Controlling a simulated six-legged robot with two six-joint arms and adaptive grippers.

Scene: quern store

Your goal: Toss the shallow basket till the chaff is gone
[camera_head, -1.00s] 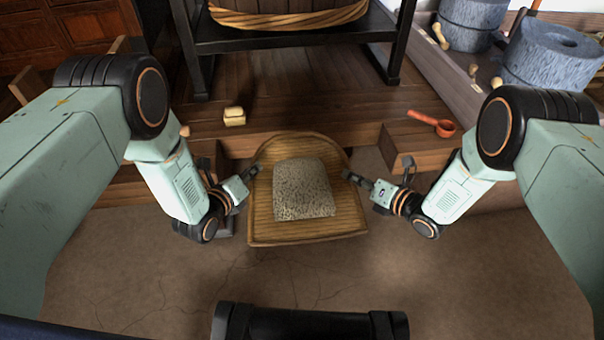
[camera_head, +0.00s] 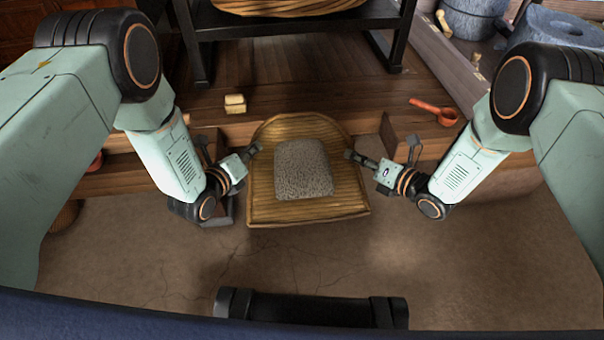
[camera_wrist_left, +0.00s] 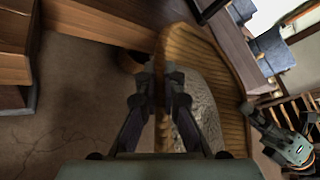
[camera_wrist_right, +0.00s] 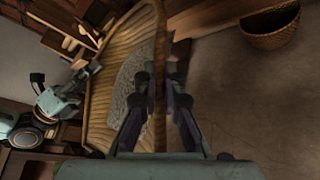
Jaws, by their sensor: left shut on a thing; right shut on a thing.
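The shallow basket (camera_head: 345,203) is a woven tan tray with a rounded far end and a straight near edge. A speckled grey-beige heap of grain (camera_head: 304,169) lies in its middle; I cannot tell chaff from grain in it. My left gripper (camera_head: 254,150) is shut on the basket's left rim, and its fingers pinch the rim in the left wrist view (camera_wrist_left: 160,85). My right gripper (camera_head: 350,155) is shut on the right rim, which also passes between its fingers in the right wrist view (camera_wrist_right: 160,75). The basket is held above the floor.
A wooden step (camera_head: 290,100) lies beyond the basket, with a small yellow block (camera_head: 235,104) and an orange-red ladle (camera_head: 434,110) on it. A black stand (camera_head: 290,25) is behind. Grey millstones (camera_head: 560,30) are at upper right. A round basket (camera_wrist_right: 270,25) sits on the open floor.

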